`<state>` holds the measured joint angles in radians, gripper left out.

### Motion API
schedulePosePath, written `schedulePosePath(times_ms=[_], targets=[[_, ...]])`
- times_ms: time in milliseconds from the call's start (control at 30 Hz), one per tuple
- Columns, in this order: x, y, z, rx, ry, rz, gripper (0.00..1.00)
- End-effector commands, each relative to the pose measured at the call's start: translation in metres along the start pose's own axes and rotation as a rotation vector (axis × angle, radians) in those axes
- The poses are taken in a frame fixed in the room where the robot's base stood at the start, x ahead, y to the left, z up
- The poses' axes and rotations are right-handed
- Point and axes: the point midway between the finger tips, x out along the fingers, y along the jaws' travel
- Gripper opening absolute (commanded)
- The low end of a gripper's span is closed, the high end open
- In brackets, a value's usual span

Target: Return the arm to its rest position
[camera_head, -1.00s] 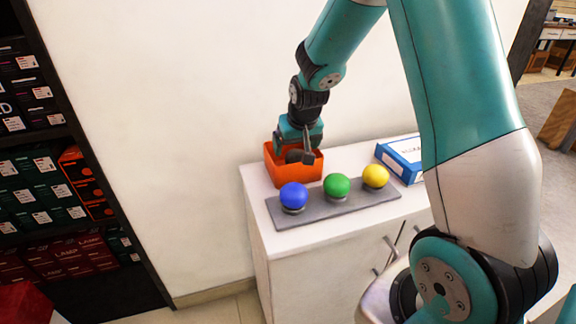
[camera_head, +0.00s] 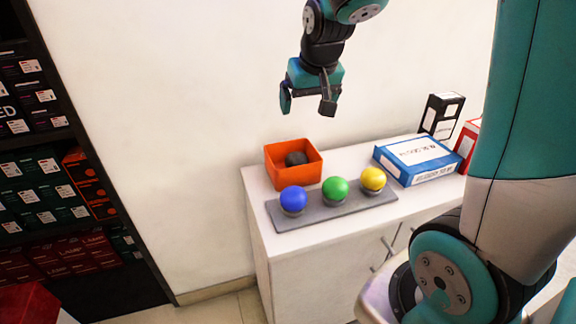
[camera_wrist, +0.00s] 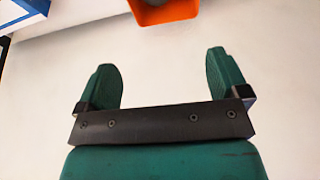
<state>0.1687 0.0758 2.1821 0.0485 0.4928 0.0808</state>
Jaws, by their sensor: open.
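My gripper (camera_head: 307,106) is open and empty in the head view, raised in the air above the orange box and apart from it. In the wrist view my gripper (camera_wrist: 164,78) shows two green fingers spread wide with nothing between them. My teal and white arm links fill the right side of the head view.
A white cabinet (camera_head: 320,260) holds the orange box (camera_head: 294,180) with a dark round object (camera_head: 296,158) inside. Blue (camera_head: 294,198), green (camera_head: 335,188) and yellow (camera_head: 373,178) balls stand on a grey board (camera_head: 330,212). A blue-white box (camera_head: 418,160) lies to the right. A shelf (camera_head: 75,150) stands left.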

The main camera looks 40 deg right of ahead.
Motion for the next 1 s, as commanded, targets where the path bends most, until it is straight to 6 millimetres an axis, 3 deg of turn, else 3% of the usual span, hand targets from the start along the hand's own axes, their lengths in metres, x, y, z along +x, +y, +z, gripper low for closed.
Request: schedulePosePath(times_ms=[533, 667, 767, 900, 1000], targets=[[-0.005, 0.0, 0.0, -0.001, 0.0, -0.001, 0.93], [-0.011, -0.018, 0.012, -0.049, -0.015, -0.039, 0.93], [-0.024, -0.054, 0.042, -0.16, -0.055, -0.124, 0.93], [-0.052, -0.109, 0.109, -0.383, -0.136, -0.283, 0.93], [-0.071, -0.133, 0.156, -0.529, -0.191, -0.377, 0.93]])
